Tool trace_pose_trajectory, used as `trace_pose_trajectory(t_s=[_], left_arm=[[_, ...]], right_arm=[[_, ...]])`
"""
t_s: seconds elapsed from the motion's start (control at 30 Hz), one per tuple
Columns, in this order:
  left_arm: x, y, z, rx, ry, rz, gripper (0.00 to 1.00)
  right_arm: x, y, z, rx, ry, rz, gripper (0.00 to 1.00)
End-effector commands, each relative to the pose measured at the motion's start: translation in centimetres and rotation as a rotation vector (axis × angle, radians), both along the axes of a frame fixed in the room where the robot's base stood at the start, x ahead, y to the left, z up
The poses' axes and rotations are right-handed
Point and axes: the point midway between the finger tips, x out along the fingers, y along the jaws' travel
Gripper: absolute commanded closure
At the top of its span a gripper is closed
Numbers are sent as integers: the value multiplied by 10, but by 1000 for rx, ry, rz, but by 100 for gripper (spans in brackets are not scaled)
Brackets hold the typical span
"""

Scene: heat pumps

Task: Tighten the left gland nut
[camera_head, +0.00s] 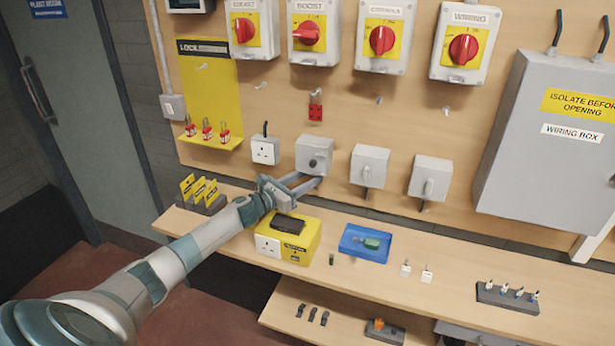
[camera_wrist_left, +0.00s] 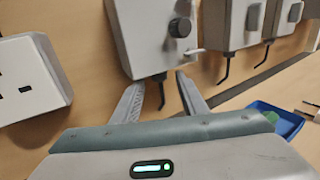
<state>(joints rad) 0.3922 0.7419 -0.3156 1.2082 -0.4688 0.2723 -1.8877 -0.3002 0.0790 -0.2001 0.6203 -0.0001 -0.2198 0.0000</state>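The left grey switch box (camera_head: 313,155), with a round dark knob, is mounted on the wooden wall board. It also fills the top middle of the left wrist view (camera_wrist_left: 140,35). A dark gland nut (camera_wrist_left: 160,78) shows small under the box, with a short black cable hanging from it. My left gripper (camera_head: 308,183) is just below this box. In the left wrist view its two fingers (camera_wrist_left: 160,92) are open, apart on either side of the hanging cable. I cannot tell whether they touch anything. In the head view the nut is hidden. My right gripper is not in view.
Two similar grey boxes, the middle (camera_head: 369,166) and the right (camera_head: 430,178), hang beside it. A white socket (camera_head: 265,150) is close on the left. Below stand a yellow tester box (camera_head: 300,242) and a blue tray (camera_head: 365,244) on the bench shelf (camera_head: 455,280).

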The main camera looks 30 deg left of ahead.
Motion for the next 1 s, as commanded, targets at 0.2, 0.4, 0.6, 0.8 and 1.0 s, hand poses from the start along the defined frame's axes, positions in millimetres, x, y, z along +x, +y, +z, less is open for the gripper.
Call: trace_pose_trajectory(t_s=[0.2, 0.4, 0.6, 0.8, 1.0], left_arm=[[2, 0, -1, 0, 1, 0, 61], [2, 0, -1, 0, 1, 0, 75], [2, 0, 0, 0, 1, 0, 100], [1, -1, 0, -1, 0, 10, 100], [1, -3, 0, -2, 0, 57, 100]], right_arm=[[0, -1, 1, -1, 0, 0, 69], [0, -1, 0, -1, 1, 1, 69], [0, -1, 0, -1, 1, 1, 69], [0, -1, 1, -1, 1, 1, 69], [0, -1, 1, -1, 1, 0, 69]])
